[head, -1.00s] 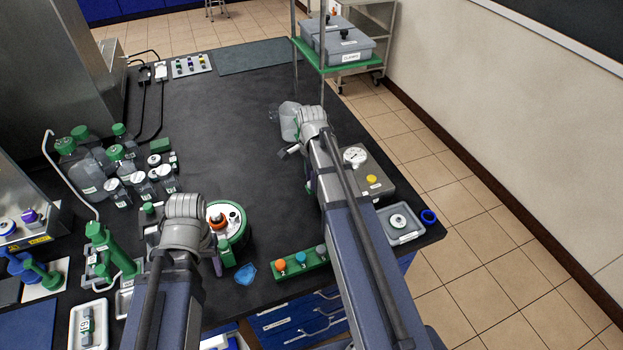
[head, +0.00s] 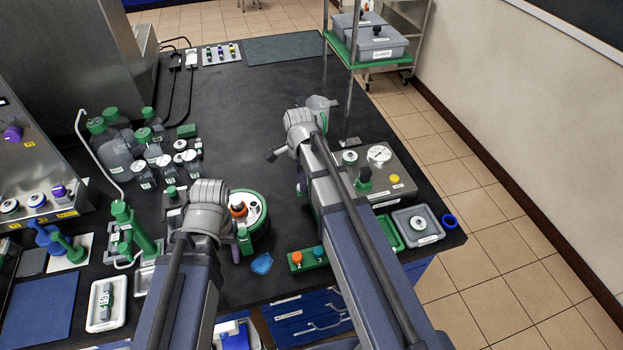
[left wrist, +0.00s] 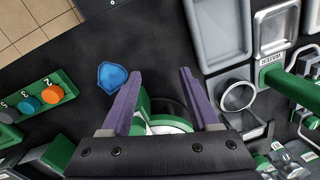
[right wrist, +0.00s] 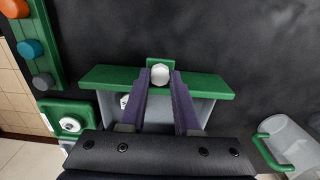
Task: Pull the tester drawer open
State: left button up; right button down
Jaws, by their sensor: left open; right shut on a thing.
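The tester (head: 399,187), a grey box with a round gauge and yellow button, stands near the table's right edge in the head view. In the right wrist view, the drawer's green front (right wrist: 105,76) carries a pale round knob (right wrist: 160,74). My right gripper (right wrist: 160,88) is shut on this knob. Grey drawer body (right wrist: 200,108) shows behind the front, so the drawer is at least partly out; my gripper hides much of it. In the head view my arm covers the drawer. My left gripper (left wrist: 160,76) is open and empty, close beside the round green-rimmed vessel (head: 263,207).
A green button strip (head: 309,259) and a blue patch (head: 262,263) lie at the front edge. A grey tray (head: 428,240) sits right of my right arm. A clear jug (head: 321,106) stands just beyond my right gripper. Bottles (head: 115,150) crowd the left; the table's middle is clear.

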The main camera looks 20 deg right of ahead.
jog(key=c, duration=0.6)
grip_release()
pick_arm(q)
jog(key=shift+r, duration=0.15)
pick_arm(e)
jog(key=shift+r, duration=0.1)
notch_tip(320, 180, up, 8)
jog(key=p, duration=0.8)
pick_arm(q)
notch_tip(320, 180, up, 8)
jog(key=shift+f, duration=0.2)
pick_arm(e)
jog(key=shift+f, duration=0.2)
